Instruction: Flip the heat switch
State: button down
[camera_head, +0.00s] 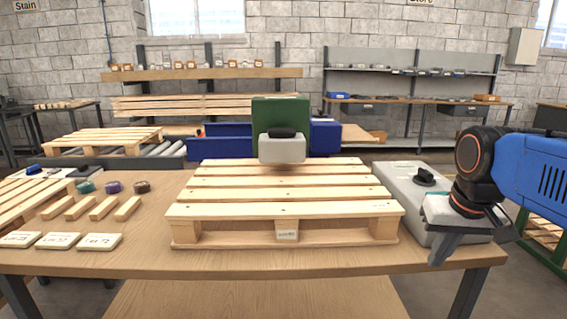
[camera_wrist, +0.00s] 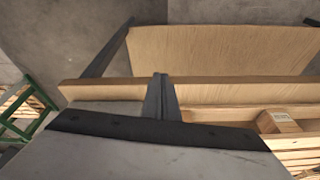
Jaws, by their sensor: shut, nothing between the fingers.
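A pale grey box with a black knob-like switch (camera_head: 424,176) on top stands at the right end of the workbench, right of the pallet. No label shows which control is the heat switch. My gripper (camera_head: 437,260) is shut and empty, pointing down in front of the box near the bench's front right edge. It hides part of the box's right front side. In the wrist view my closed fingers (camera_wrist: 160,90) show at the middle, over the bench edge; the switch is not visible there.
A wooden pallet (camera_head: 285,210) lies mid-bench. Behind it stands a green post (camera_head: 281,108) carrying a grey block (camera_head: 282,149) with a black top. Wood blocks (camera_head: 103,208), white tags (camera_head: 58,240) and coloured discs (camera_head: 113,187) lie at left. Shelves line the wall.

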jog(key=s+a+f+n+t, duration=0.1)
jog(key=s+a+f, duration=0.1)
jog(key=s+f, duration=0.7)
jog(key=shift+a+f+n+t, duration=0.3)
jog(key=shift+a+f+n, duration=0.1)
jog(key=shift+f, duration=0.4)
jog(key=w+d+r+g, duration=0.1)
jog(key=w+d+r, duration=0.2)
jog(key=w+r, duration=0.6)
jog(key=w+d+r+g, duration=0.1)
jog(key=w+d+r, duration=0.1)
jog(key=w+r, duration=0.6)
jog(key=w+d+r+g, duration=0.2)
jog(key=w+d+r, duration=0.8)
jog(key=w+r, duration=0.2)
notch_tip(320, 180, up, 2)
jog(key=shift+w+d+r+g, duration=0.1)
jog(key=shift+w+d+g, duration=0.25)
jog(key=shift+w+g, duration=0.05)
notch_tip(320, 180, down, 14)
jog(key=shift+f, duration=0.1)
